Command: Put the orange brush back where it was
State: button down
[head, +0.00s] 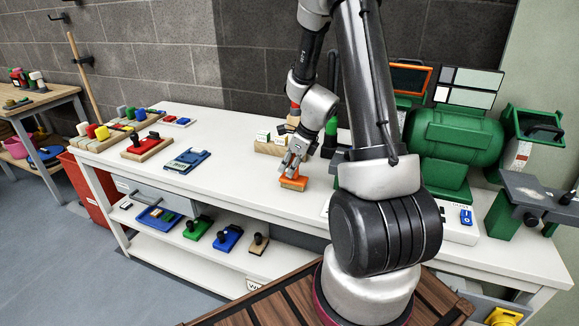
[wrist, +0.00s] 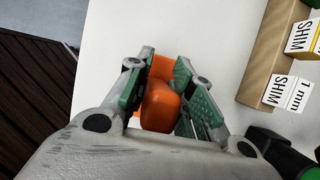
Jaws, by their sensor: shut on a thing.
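The orange brush (head: 293,184) is at my gripper's fingertips, low over the white bench top (head: 245,180), near its front edge. I cannot tell whether it touches the surface. My gripper (head: 291,168) is shut on it from above. In the wrist view the brush's rounded orange grip (wrist: 160,105) sits between the two green finger pads, and its wider orange body shows beyond them. My gripper (wrist: 162,92) hides part of its sides. The bristles are hard to make out.
A wooden rack with shim boxes (head: 268,147) stands just behind; it also shows in the wrist view (wrist: 262,75). A green machine (head: 455,140) stands right. Bench between blue tool and brush is clear.

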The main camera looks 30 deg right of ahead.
aim_at(302, 179)
jog(key=c, duration=1.3)
grip_release()
jog(key=shift+f, duration=0.1)
jog(key=shift+o, duration=0.2)
jog(key=v, duration=1.2)
jog(key=s+a+r+n, duration=0.6)
jog(key=s+r+n, duration=0.2)
jog(key=r+n, duration=0.3)
jog(key=s+a+r+n+h, duration=0.1)
jog(key=s+r+n, duration=0.3)
jog(key=s+n, duration=0.9)
jog(key=shift+n+t+h, duration=0.3)
jog(key=shift+n+h, duration=0.6)
jog(key=shift+n, duration=1.3)
jog(key=shift+a, duration=0.1)
